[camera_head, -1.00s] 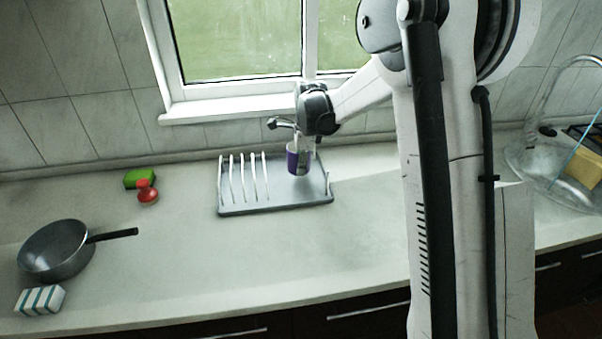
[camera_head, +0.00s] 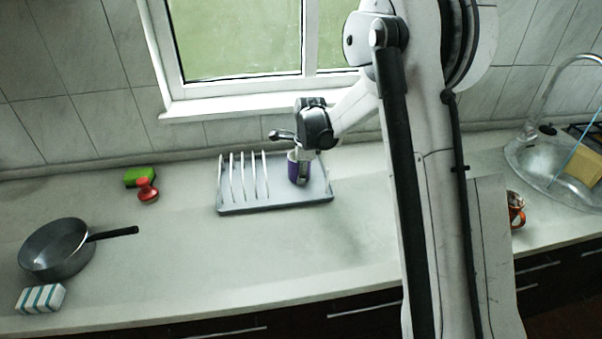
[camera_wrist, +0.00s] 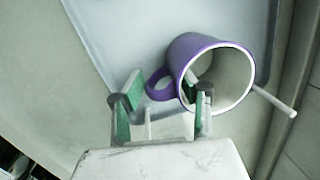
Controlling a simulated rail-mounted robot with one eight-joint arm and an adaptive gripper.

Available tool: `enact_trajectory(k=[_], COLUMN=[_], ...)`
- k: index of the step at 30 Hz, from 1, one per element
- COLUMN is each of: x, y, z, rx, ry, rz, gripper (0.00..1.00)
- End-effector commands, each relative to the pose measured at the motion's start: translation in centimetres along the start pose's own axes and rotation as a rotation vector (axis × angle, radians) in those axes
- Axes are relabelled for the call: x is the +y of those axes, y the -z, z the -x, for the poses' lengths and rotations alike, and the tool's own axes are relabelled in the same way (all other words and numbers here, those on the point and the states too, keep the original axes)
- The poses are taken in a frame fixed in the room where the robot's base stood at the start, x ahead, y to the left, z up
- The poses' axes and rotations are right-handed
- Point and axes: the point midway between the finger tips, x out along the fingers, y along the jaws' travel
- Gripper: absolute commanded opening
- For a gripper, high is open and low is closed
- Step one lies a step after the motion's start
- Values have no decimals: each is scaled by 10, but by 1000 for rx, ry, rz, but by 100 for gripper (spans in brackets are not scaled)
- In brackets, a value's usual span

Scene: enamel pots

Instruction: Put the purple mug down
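The purple mug (camera_head: 293,170), white inside, appears to stand upright on the bare right part of the grey dish rack (camera_head: 318,192). My gripper (camera_head: 296,147) is just above and against it, hiding part of its rim. In the wrist view my gripper (camera_wrist: 163,92) has its two green-padded fingers spread apart. The mug (camera_wrist: 183,52) shows its open mouth there, with its purple handle (camera_wrist: 152,88) in the gap between the fingers. The right finger overlaps the mug's mouth; I cannot tell whether it touches the wall.
White rack prongs (camera_head: 242,178) stand close left of the mug. A red mug (camera_head: 516,210) and the sink (camera_head: 540,160) are right. The front counter is clear.

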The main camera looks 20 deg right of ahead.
Motion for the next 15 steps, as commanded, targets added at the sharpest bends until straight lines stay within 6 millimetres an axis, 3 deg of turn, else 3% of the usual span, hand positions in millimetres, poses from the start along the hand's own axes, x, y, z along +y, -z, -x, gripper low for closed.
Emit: enact_trajectory(k=[3, 15], x=[0, 0], y=[0, 0], z=[1, 8], rx=[0, 0], ry=[0, 0], rz=[0, 0], gripper=[50, 50])
